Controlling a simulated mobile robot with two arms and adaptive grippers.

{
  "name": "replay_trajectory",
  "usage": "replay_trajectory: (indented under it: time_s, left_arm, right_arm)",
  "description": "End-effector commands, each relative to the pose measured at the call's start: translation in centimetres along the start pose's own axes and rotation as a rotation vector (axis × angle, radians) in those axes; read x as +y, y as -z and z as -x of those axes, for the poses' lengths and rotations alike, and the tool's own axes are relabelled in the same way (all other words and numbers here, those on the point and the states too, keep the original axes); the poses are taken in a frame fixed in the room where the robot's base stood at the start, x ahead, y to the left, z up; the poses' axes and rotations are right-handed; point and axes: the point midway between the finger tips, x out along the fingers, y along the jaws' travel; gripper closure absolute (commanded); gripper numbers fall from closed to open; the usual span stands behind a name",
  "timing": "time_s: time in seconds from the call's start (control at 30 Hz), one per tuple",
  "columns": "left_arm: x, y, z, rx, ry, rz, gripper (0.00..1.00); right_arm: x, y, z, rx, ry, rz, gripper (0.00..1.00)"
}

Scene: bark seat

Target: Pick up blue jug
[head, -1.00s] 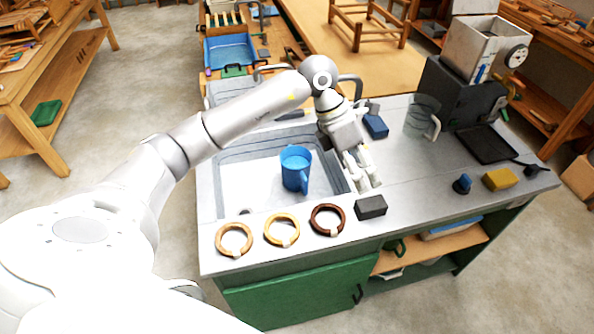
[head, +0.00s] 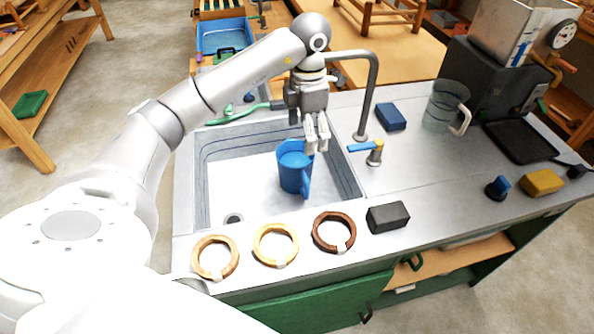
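The blue jug (head: 294,171) stands upright in the sink basin (head: 225,175), with its handle toward the front right. My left gripper (head: 317,148) points down at the jug's back right rim. Its two fingers show a narrow gap between them. I cannot tell whether a finger touches the rim or only overlaps it in the picture. My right gripper is not in the head view.
A tap (head: 372,100) arches just right of my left gripper, with a blue-handled valve (head: 374,155). Three rings, one of them dark brown (head: 334,232), and a black block (head: 388,217) line the front counter. A clear jug (head: 443,108) stands at the right.

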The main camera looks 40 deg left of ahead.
Motion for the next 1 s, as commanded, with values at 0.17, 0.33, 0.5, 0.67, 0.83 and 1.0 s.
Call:
replay_trajectory:
  time_s: [0.17,0.33,0.5,0.67,0.83,1.0]
  left_arm:
    - [0.0,0.0,-6.0,0.000,0.000,0.000,0.17]
    - [0.0,0.0,-8.9,-0.001,0.001,0.000,0.17]
    - [0.0,0.0,-10.0,-0.001,0.001,0.000,0.17]
    - [-0.1,0.0,-11.4,0.002,0.004,-0.001,0.17]
    - [-0.1,0.0,-14.1,0.002,0.004,0.000,0.17]
    - [0.0,0.0,-15.5,0.000,0.002,0.000,0.17]
  right_arm:
    - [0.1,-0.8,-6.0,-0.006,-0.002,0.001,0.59]
    - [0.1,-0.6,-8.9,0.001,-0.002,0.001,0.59]
    - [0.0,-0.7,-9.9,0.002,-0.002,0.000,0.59]
    - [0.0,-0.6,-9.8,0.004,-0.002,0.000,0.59]
    - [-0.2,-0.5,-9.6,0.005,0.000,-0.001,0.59]
    - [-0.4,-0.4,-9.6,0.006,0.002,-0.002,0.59]
